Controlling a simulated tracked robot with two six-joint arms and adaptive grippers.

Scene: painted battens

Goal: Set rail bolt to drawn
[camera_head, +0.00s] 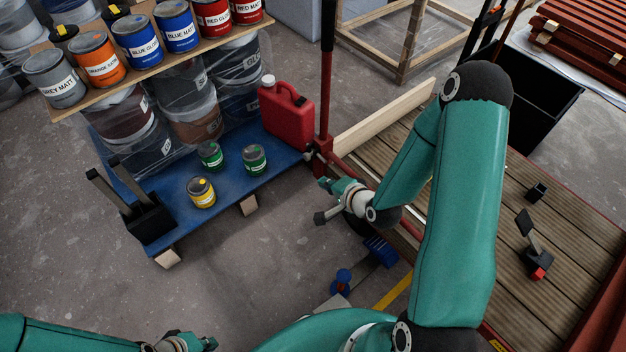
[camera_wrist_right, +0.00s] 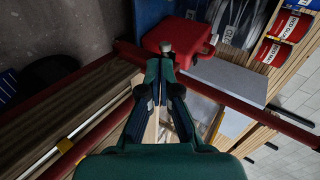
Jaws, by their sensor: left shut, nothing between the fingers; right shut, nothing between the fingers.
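A small pale metal fitting, which looks like the rail bolt (camera_head: 311,154), sits at the foot of the red post beside the red jerrycan in the head view. Whether it is drawn or home cannot be told. My left gripper (camera_head: 209,343) is shut and empty at the bottom edge.
A red jerrycan (camera_head: 287,113) stands on the blue pallet (camera_head: 233,190) with several small paint tins. The red post (camera_head: 327,75) rises beside it. A slatted wooden deck (camera_head: 540,215) lies right, behind my right arm.

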